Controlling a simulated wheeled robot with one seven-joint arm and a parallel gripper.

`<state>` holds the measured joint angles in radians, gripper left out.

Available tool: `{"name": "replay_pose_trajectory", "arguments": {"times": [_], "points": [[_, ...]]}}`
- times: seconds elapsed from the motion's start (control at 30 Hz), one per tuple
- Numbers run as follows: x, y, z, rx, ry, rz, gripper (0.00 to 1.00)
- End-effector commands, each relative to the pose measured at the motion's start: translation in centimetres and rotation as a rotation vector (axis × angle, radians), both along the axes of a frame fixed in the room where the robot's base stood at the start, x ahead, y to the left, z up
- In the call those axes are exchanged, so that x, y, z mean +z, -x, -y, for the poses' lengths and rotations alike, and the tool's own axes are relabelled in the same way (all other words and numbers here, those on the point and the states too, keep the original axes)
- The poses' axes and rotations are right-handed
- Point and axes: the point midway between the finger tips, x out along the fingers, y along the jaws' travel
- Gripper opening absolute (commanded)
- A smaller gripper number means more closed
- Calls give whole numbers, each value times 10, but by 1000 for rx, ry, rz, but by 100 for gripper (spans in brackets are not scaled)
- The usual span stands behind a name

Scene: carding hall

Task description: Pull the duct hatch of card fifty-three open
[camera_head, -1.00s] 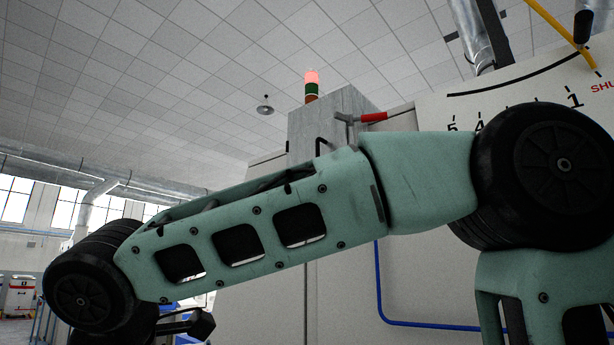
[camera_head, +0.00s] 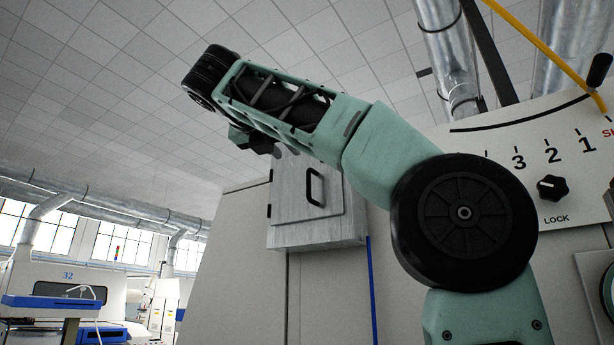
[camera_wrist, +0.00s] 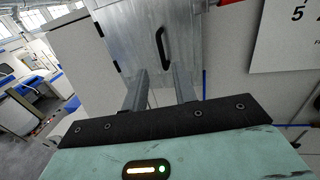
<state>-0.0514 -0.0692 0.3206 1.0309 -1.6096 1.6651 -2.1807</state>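The duct hatch (camera_head: 292,205) is a grey metal door on a box fixed to the pale machine wall. It carries a black bar handle (camera_head: 315,188) and looks closed. My arm covers part of its top right in the head view. In the wrist view the hatch (camera_wrist: 136,32) and its upright handle (camera_wrist: 162,48) are ahead of my gripper (camera_wrist: 159,76). The two grey fingers are spread apart, with nothing between them. The handle shows beyond the fingertips, apart from them. The fingers are not clearly visible in the head view.
A dial plate (camera_head: 548,165) with numbers and a black LOCK knob (camera_head: 552,188) is at the right. A blue pipe (camera_head: 374,290) runs below the box. A yellow pipe (camera_head: 545,50) and metal ducts (camera_head: 447,55) are above. Machine 32 (camera_head: 70,285) stands far left.

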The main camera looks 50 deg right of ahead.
Motion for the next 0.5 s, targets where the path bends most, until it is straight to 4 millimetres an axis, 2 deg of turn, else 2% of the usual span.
{"name": "replay_pose_trajectory", "arguments": {"times": [0.1, 0.5], "points": [[1, -5, 25, -5, 1, 1, 28], [2, -29, 103, -1, -1, 0, 28]]}}
